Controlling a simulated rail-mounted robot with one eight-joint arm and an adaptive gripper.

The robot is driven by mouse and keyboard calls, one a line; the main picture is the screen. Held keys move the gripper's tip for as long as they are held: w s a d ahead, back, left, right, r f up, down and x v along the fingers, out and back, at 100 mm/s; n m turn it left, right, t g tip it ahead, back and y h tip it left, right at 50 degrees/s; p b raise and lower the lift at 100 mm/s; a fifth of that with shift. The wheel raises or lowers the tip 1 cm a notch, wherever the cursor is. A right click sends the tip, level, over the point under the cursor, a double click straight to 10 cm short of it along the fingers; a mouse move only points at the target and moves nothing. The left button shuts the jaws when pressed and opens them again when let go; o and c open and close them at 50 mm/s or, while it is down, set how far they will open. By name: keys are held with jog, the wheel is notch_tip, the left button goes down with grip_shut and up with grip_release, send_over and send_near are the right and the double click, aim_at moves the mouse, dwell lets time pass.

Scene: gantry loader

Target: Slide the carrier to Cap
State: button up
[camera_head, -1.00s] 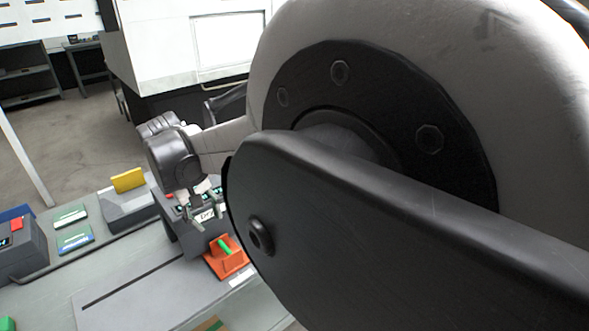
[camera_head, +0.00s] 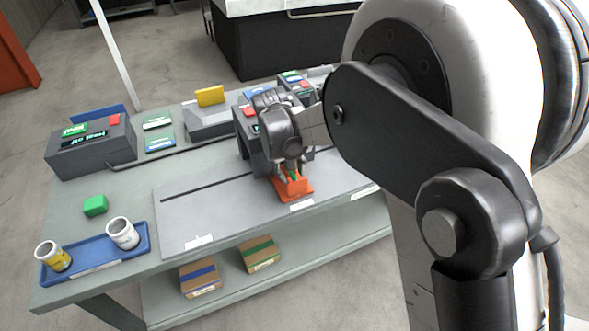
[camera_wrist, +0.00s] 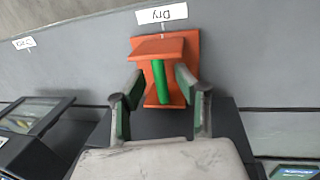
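The orange carrier (camera_head: 297,188) stands on the grey slotted plate (camera_head: 205,210), and it also shows in the wrist view (camera_wrist: 152,47). A green rod (camera_wrist: 160,82) stands in its middle. In the wrist view the carrier is beside a label (camera_wrist: 162,14) that reads Dry upside down. My gripper (camera_wrist: 160,104) is open, with one finger on each side of the carrier's near part and visible gaps to the green rod. In the head view my gripper (camera_head: 289,170) is right at the carrier and partly hides it. I cannot make out a label reading Cap.
A dark machine housing (camera_head: 243,130) stands just behind the carrier. Further labels lie along the plate's front edge (camera_head: 198,242) and (camera_head: 363,192), too small to read. A blue tray (camera_head: 95,262) with two cups and a green cube (camera_head: 95,205) are at left. The plate's left side is clear.

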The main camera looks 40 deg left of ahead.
grip_shut()
dwell(0.4)
